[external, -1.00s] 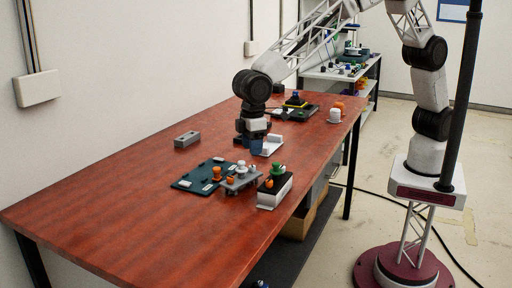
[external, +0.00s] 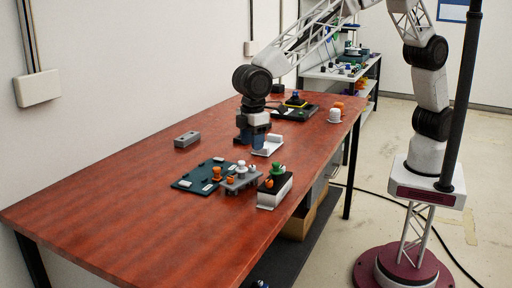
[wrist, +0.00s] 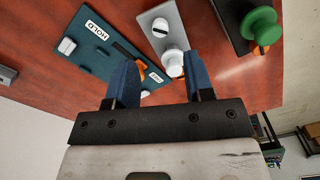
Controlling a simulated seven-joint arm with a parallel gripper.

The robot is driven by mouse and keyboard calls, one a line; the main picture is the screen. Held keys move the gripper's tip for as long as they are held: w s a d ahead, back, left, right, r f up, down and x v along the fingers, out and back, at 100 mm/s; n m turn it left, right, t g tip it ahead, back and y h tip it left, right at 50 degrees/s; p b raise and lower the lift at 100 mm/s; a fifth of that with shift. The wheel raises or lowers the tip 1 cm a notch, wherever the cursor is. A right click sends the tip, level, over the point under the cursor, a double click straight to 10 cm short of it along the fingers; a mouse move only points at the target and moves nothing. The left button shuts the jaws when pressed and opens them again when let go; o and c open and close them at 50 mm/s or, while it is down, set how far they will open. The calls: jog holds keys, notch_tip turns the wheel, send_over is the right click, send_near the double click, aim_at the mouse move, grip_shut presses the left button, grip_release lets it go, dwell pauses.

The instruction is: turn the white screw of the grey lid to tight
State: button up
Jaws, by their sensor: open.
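The grey lid (external: 237,185) lies near the table's right edge, with white fittings (external: 241,168) on top. In the wrist view, the grey lid (wrist: 178,13) carries a round white piece with a dark slot (wrist: 160,27) and a taller white knob (wrist: 174,62); I cannot tell for sure which is the screw. My gripper (external: 253,140) is open and empty, above the table and behind the lid in the external view. In the wrist view, my gripper's blue fingers (wrist: 157,68) stand apart, and the taller knob appears between their tips, apart from them.
A dark teal mat (external: 192,182) with labels and an orange knob (external: 216,173) lies left of the lid. A black-topped box (external: 279,188) with a green knob (external: 278,167) stands right. A grey block (external: 187,139) and white bracket (external: 268,150) are behind. The table's front left is clear.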

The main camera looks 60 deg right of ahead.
aim_at(252, 173)
jog(key=n, duration=0.9)
jog(key=shift+f+n, duration=0.1)
jog(key=shift+n, duration=0.2)
jog(key=shift+f, duration=0.1)
jog(key=shift+f, duration=3.8)
grip_shut()
